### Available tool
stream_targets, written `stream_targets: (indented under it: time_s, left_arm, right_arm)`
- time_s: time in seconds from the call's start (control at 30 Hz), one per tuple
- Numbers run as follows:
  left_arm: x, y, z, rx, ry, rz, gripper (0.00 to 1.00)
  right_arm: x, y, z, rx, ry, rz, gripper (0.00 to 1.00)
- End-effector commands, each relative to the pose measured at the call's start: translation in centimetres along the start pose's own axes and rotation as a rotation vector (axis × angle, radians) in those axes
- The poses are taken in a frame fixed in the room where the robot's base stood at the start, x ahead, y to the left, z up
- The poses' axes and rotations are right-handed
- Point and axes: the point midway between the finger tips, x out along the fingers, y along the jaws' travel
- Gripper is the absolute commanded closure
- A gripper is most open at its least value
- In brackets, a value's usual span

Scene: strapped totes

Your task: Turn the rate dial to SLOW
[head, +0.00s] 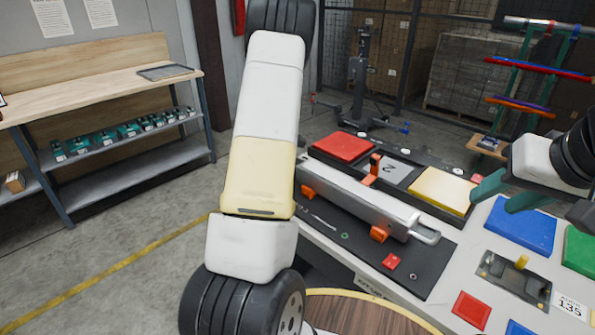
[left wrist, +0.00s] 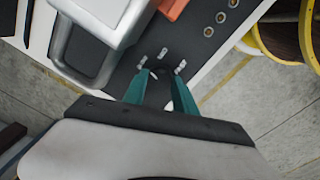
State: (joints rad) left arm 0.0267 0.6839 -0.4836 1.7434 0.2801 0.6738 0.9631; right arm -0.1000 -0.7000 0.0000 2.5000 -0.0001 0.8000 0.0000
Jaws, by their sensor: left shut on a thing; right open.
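The rate dial is mostly hidden in the left wrist view. It sits on a black panel (left wrist: 206,62), where a few small pale marks (left wrist: 163,53) stand in an arc just beyond the fingertips. My left gripper (left wrist: 161,76) has its teal fingers closed around the dial's place, and the dial looks dark between them. I cannot read the marks or tell which one the dial points to. My left arm hides this gripper and the dial in the head view. My right gripper (head: 496,196) is open and empty above the right part of the bench, near a blue pad.
Red (head: 342,147), yellow (head: 441,190) and blue (head: 521,225) pads lie around. A shelf bench (head: 110,87) stands left. Floor is clear between.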

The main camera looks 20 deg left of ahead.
Motion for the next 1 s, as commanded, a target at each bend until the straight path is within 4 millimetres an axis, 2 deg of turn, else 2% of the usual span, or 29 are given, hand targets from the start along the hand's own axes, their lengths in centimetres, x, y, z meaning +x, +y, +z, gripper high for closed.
stream_targets:
  time_s: [0.4,0.97,1.0]
  left_arm:
    - [-0.02,0.05,0.08,-0.183,0.011,0.001,1.0]
    - [-0.02,0.05,0.05,-0.21,0.012,0.002,1.0]
    - [-0.02,0.05,0.06,-0.21,0.012,0.002,0.59]
  right_arm:
    - [0.0,0.0,0.0,0.0,0.0,0.0,0.57]
    - [0.0,0.0,0.0,0.0,0.0,0.0,0.57]
    - [0.0,0.0,0.0,0.0,0.0,0.0,0.57]
